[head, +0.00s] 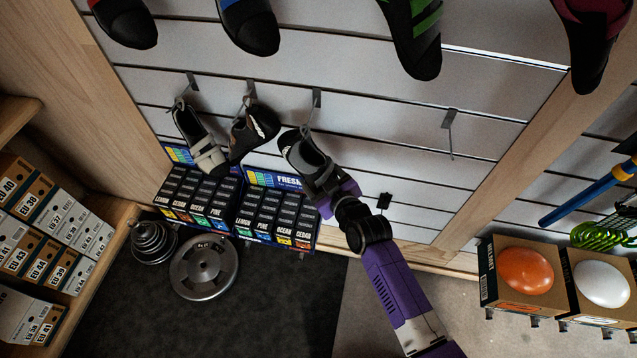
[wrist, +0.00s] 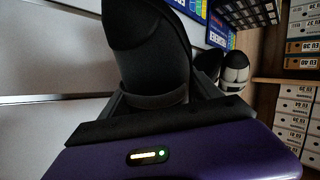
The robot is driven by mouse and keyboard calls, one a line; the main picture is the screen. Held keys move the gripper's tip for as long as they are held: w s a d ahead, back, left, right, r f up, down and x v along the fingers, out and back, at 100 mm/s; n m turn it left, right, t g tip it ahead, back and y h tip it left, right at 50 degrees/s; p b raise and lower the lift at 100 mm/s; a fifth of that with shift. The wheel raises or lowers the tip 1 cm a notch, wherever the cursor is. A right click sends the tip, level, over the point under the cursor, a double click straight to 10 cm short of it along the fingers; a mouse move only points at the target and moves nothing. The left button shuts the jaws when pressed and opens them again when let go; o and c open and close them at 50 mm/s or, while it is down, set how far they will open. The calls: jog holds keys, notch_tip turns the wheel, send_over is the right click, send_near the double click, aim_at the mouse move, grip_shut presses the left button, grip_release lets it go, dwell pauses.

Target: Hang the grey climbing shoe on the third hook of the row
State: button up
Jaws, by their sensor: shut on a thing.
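The grey climbing shoe (head: 303,158), with a black heel, is just below the third hook (head: 316,99) of the row on the slatted wall. My gripper (head: 328,184) is shut on its toe end from the lower right. The heel points up toward the hook; I cannot tell whether its pull loop is on the hook. In the wrist view the shoe's dark underside (wrist: 148,45) rises from between the fingers of my gripper (wrist: 150,98), hiding the hook.
A grey strapped shoe (head: 200,143) and a dark shoe (head: 254,130) hang on the hooks to the left. The fourth hook (head: 449,120) is bare. Small boxes (head: 275,213) stand below the shoes. More shoes (head: 418,40) hang above.

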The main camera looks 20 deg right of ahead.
jog(key=shift+w+d+b, duration=0.45)
jog(key=shift+w, duration=0.15)
jog(key=shift+w+d+b, duration=0.4)
jog(key=shift+w+b, duration=0.05)
jog(key=shift+w, duration=0.15)
jog(key=shift+w+d+f+b, duration=0.35)
jog(key=shift+w+f+b, duration=0.2)
jog(key=shift+b, duration=0.65)
jog(key=o, duration=1.7)
jog(key=shift+f, duration=0.1)
jog(key=shift+s, duration=0.1)
jog(key=shift+b+v, duration=0.4)
jog(key=shift+v, duration=3.5)
